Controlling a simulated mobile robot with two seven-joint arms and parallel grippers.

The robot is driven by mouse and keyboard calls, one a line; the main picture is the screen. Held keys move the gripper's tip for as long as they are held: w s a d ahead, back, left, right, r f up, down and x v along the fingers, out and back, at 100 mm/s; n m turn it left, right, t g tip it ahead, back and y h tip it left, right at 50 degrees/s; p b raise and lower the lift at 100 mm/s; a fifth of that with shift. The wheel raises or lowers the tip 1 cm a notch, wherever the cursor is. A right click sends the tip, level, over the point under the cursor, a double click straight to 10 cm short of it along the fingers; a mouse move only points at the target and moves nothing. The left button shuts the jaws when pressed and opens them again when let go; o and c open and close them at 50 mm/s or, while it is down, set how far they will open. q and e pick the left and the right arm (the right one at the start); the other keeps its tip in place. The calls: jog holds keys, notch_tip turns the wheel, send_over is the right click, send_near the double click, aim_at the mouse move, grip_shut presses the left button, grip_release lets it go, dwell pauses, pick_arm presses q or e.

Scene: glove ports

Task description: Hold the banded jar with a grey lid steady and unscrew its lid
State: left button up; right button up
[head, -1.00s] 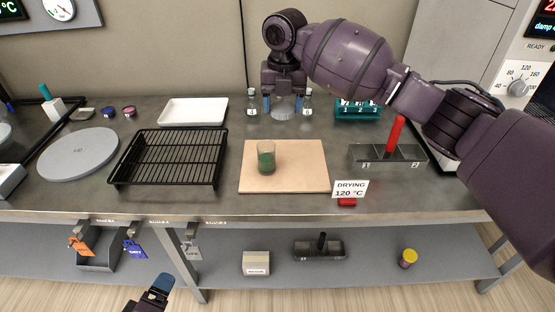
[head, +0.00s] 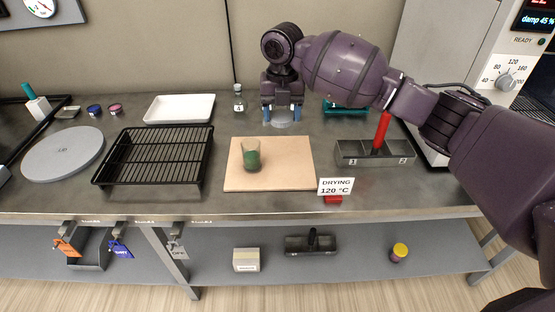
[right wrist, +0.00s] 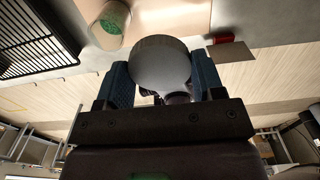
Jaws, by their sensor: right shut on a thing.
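My right gripper (head: 282,116) points down at the back of the bench. It is shut on a round grey thing (head: 282,123). In the right wrist view its smooth grey disc, like a lid (right wrist: 160,62), sits between the two blue fingers (right wrist: 162,85), with a paler part below. No band shows on it, so I cannot tell for sure that it is the banded jar. A glass with green contents (head: 251,155) stands apart on the tan board (head: 290,175); no grey lid shows on it. My left gripper is not in view.
A black wire rack (head: 155,158), white tray (head: 180,108) and grey disc (head: 62,153) lie left. A small bottle (head: 238,104) stands near the right gripper. A grey holder with a red handle (head: 376,152) and a drying sign (head: 335,186) are right.

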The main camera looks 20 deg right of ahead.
jog(key=b, duration=0.1)
send_over(281, 167)
notch_tip(281, 167, down, 10)
jog(key=shift+f, duration=0.15)
notch_tip(281, 167, down, 5)
jog(key=shift+r+b, duration=0.1)
jog(key=shift+b, duration=0.55)
jog(key=shift+f, duration=0.35)
jog(key=shift+r, duration=0.1)
jog(key=shift+f, duration=0.25)
jog(key=o, duration=0.7)
jog(key=shift+o, duration=0.2)
